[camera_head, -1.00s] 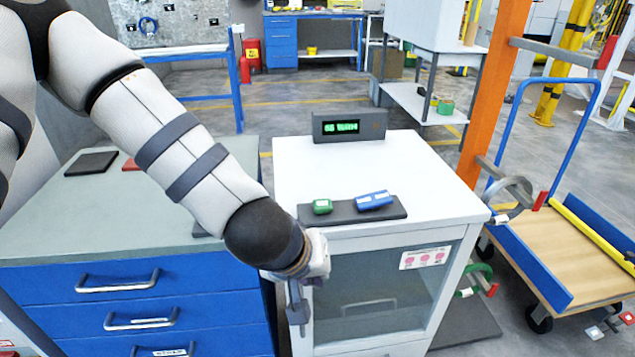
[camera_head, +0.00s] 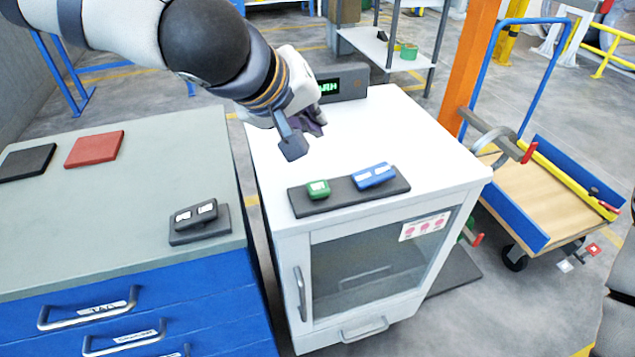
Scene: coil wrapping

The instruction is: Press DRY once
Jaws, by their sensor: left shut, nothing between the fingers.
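A dark button plate (camera_head: 340,200) lies near the front edge of the white cabinet top (camera_head: 385,135). It carries a green button (camera_head: 318,189) at its left and a larger blue button (camera_head: 374,176) at its right. Both have pale labels too small to read, so I cannot tell which says DRY. My left gripper (camera_head: 304,143) is shut and empty, above the cabinet top behind the green button and apart from both buttons. A dark display box (camera_head: 345,82) with green characters stands at the back, partly hidden by my left arm. My right gripper is not in view.
The cabinet has a glass door with a handle (camera_head: 300,293). On the grey-topped blue drawer unit (camera_head: 110,215) are a black button (camera_head: 195,214) on a dark pad, a red pad (camera_head: 94,149) and a black pad (camera_head: 26,163). An orange post (camera_head: 472,65) and cart stand right.

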